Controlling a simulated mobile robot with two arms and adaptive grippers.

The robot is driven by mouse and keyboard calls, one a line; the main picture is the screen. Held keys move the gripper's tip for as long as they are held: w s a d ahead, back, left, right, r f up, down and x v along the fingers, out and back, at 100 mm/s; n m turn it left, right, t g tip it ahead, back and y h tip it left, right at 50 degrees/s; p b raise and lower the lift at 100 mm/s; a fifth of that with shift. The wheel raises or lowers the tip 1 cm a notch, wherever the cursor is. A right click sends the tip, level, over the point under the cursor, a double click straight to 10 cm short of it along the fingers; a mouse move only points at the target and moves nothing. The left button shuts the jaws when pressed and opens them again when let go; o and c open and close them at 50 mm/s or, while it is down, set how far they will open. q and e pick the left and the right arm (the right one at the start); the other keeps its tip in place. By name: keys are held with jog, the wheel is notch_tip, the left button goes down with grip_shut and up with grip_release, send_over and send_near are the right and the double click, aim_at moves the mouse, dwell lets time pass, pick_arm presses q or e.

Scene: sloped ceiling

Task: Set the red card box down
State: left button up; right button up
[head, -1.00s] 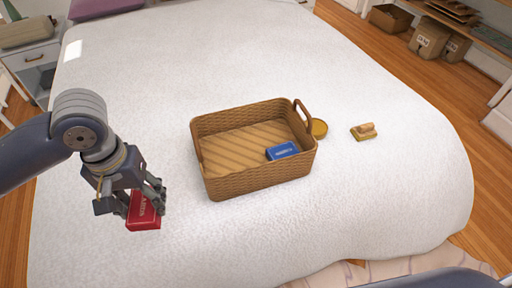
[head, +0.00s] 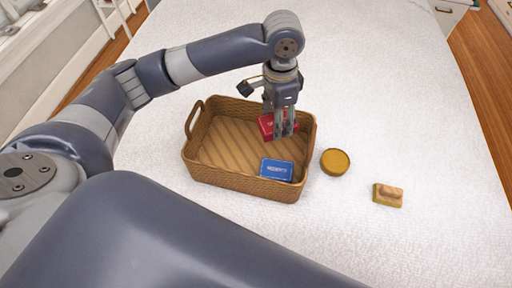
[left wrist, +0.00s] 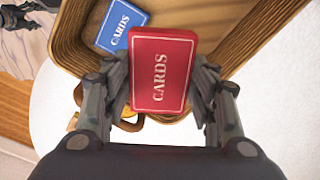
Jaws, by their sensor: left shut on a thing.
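My left gripper (head: 284,133) is shut on the red card box (head: 267,127) over the far right part of the wicker basket (head: 225,180). The fingers partly hide the box in the head view. In the left wrist view the red card box (left wrist: 162,70) sits between the two fingers, its CARDS label facing the camera. The basket rim (left wrist: 245,45) shows behind it. I cannot tell whether the box touches the basket. A blue card box (head: 277,169) lies in the basket's near right corner; it also shows in the left wrist view (left wrist: 120,32). My right gripper is out of view.
The basket stands on a white bed (head: 400,110). A round yellow-brown tin (head: 335,161) lies just right of the basket, and a small wooden brush (head: 388,195) lies further right. The basket's left and middle floor is clear. My own arm links cover the lower left.

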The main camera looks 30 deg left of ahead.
aim_at(285, 114)
pick_arm(q)
jog(key=w+m, duration=0.2)
jog(key=w+f+m+p, duration=0.1)
jog(key=m, duration=0.1)
jog(key=shift+d+f, duration=0.1)
jog(key=shift+d, duration=0.3)
jog(key=shift+w+d+f+m, duration=0.15)
jog(key=shift+f+m, duration=0.05)
jog(key=shift+m, duration=0.3)
jog(key=shift+w+d+f, duration=0.15)
jog(key=shift+f, duration=0.05)
jog(key=shift+m, duration=0.3)
notch_tip(285, 114, down, 6)
jog(key=shift+r, duration=0.25)
notch_tip(285, 114, down, 4)
jog(key=shift+f+p, duration=0.1)
jog(key=shift+p, duration=0.2)
jog(key=shift+f, duration=0.25)
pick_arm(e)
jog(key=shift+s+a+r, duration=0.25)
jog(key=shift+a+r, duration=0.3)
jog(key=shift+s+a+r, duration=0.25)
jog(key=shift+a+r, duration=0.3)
pick_arm(q)
jog(key=o, duration=0.8)
jog(key=shift+o, duration=0.3)
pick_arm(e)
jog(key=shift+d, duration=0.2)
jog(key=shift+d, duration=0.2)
